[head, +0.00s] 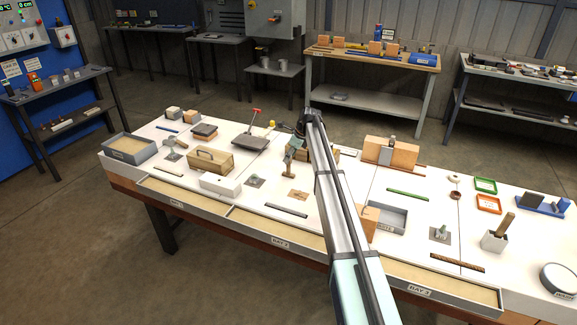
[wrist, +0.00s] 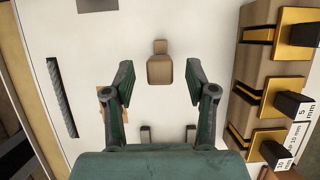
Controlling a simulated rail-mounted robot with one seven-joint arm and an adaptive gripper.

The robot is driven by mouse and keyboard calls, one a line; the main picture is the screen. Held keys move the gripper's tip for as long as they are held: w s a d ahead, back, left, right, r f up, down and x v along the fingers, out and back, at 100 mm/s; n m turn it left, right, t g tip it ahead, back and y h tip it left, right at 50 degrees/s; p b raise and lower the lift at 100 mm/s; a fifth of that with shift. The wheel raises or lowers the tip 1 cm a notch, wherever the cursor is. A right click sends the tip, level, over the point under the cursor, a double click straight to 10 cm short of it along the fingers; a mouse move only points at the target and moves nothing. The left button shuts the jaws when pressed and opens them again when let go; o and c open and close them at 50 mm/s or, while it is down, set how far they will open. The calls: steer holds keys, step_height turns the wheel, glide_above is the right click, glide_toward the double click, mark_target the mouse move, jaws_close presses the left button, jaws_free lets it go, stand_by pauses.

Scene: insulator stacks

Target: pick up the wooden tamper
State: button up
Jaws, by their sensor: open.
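A small wooden piece (wrist: 160,70), which looks like the wooden tamper, shows in the wrist view with a broad block and a narrower stub at its upper end. It lies between and just beyond the fingertips of my gripper (wrist: 159,76). The fingers are spread wide, one on each side, with a clear gap to the wood. In the head view my gripper (head: 290,171) points down over the middle of the white bench.
A wooden block with yellow and black fittings (wrist: 272,85) stands close on the right in the wrist view. A dark rod (wrist: 62,98) lies on the left. In the head view a wooden toolbox (head: 211,162) and a grey tray (head: 386,218) stand on the bench.

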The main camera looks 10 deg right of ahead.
steer(key=shift+x, duration=1.05)
jaws_close()
steer(key=shift+r, duration=0.15)
step_height(320, 180, up, 20)
steer(key=b, duration=0.3)
